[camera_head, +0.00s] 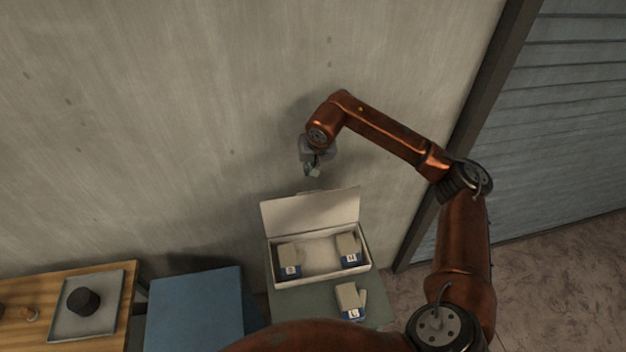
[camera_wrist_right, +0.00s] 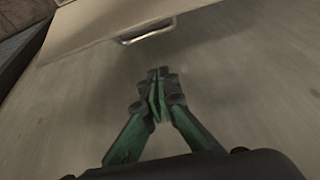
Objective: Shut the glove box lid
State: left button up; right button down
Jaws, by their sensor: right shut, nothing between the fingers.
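The glove box (camera_head: 320,276) is a pale box on a small green-grey table, with its lid (camera_head: 312,212) standing open, tilted up at the back against the wall side. My left gripper is not in view.
A blue block (camera_head: 195,310) and a wooden table with a grey tray (camera_head: 65,325) stand to the left. The wall is close behind the lid.

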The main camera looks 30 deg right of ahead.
aim_at(311, 208)
notch_tip(311, 208, down, 8)
jog(key=d+h+p, duration=0.1)
jog(key=d+p, duration=0.1)
jog(key=p, duration=0.3)
jog(key=shift+d+f, duration=0.15)
jog(key=shift+d, duration=0.05)
jog(key=shift+s+a, duration=0.1)
dwell(0.4)
